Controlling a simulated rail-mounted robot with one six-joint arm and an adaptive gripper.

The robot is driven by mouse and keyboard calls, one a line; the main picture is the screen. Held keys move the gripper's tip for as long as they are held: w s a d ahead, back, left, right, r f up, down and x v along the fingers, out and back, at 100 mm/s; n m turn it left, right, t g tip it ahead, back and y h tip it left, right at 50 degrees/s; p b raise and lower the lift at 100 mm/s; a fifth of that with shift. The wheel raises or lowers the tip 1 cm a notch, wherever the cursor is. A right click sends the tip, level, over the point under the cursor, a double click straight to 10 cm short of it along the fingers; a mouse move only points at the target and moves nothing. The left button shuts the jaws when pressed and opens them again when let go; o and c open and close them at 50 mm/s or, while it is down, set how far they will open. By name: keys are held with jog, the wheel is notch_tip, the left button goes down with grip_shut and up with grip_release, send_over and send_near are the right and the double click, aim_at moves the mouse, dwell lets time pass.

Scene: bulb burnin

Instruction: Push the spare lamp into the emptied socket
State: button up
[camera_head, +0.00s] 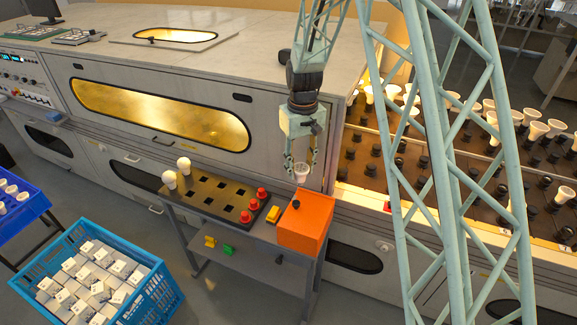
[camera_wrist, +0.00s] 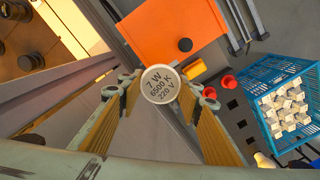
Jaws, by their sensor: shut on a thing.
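My gripper (camera_head: 302,163) is shut on a white lamp (camera_head: 301,174), held in the air above the rear edge of the small stand, beside the orange box. In the wrist view the lamp's round white face (camera_wrist: 159,84) is between the two fingers and reads 7 W, 6500 K, 220 V. Its base is hidden behind the face in that view. The dark socket panel (camera_head: 376,178) lies to the right, with several black sockets bare and several holding white lamps. I cannot tell which socket is the emptied one.
The orange box (camera_head: 306,222) stands on the stand close below my gripper. A black plate (camera_head: 205,190) there has square holes, two white bulbs and several red caps. A blue crate (camera_head: 172,291) of white boxes is on the floor. The grey cabinet (camera_head: 275,140) stands behind.

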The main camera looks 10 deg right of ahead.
jog(key=s+d+m, duration=0.2)
jog(key=d, duration=0.1)
jog(key=shift+s+r+m, duration=0.3)
jog(key=shift+r+m, duration=0.05)
jog(key=shift+m, duration=0.05)
jog(key=shift+d, duration=0.1)
